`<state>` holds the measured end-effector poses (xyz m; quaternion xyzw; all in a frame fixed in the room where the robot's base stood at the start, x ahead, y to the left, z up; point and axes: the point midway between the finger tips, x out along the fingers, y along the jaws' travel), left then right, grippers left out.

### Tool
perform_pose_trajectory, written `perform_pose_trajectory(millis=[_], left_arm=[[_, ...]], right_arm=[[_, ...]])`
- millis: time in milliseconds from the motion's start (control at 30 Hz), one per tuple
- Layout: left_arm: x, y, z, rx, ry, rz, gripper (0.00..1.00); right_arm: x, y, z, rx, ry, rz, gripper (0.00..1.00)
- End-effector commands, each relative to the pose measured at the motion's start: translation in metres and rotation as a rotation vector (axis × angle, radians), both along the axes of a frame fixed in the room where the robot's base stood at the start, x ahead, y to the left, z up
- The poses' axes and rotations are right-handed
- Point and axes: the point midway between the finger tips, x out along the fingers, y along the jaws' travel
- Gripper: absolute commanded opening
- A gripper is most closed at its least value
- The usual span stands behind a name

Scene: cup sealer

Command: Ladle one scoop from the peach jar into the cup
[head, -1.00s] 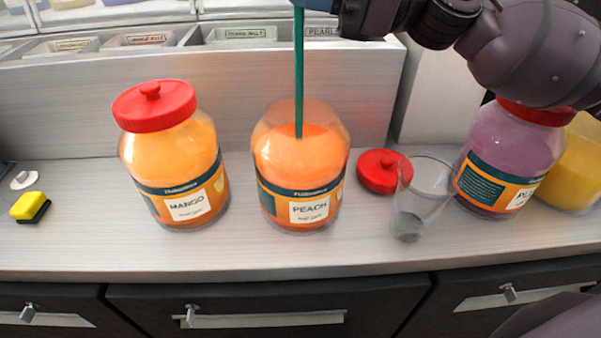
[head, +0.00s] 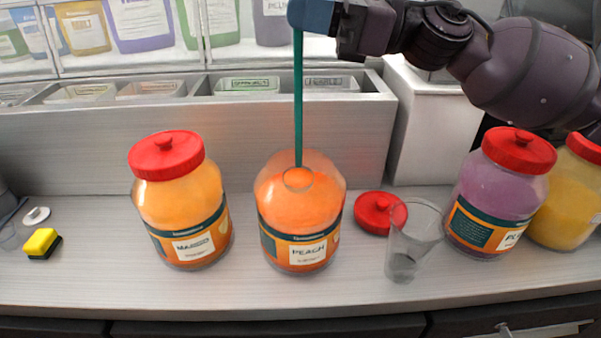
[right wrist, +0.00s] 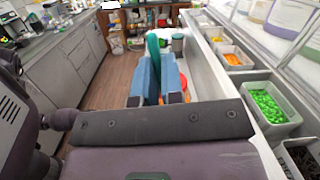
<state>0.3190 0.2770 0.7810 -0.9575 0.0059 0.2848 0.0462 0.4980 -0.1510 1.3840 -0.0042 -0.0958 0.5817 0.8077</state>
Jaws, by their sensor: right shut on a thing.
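The open peach jar (head: 300,215) stands on the counter, full of orange contents. My right gripper (head: 310,16) is above it at the top of the head view, shut on the green ladle (head: 298,100). The ladle hangs upright into the jar, and its round bowl rim shows at the surface of the contents. In the right wrist view the blue fingers (right wrist: 158,85) are around the green handle (right wrist: 153,50). The clear cup (head: 414,240) stands right of the jar and looks empty. My left gripper is not in view.
The jar's red lid (head: 378,212) lies on the counter behind the cup. A mango jar (head: 183,215) stands left, purple (head: 495,205) and yellow (head: 568,205) jars right. A yellow sponge (head: 42,242) lies far left. Topping bins (head: 248,85) line the back ledge.

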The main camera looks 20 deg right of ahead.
Motion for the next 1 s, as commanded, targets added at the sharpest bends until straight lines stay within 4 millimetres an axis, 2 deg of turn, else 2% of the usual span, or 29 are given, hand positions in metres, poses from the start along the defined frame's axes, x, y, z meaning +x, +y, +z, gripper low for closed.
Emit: perform_pose_trajectory(millis=[300,1000], left_arm=[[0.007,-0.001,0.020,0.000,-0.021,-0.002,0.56],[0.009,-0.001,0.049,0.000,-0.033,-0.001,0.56]], right_arm=[[-0.001,0.000,0.021,0.000,-0.004,0.001,0.00],[0.000,0.000,0.060,0.000,-0.002,0.000,0.00]])
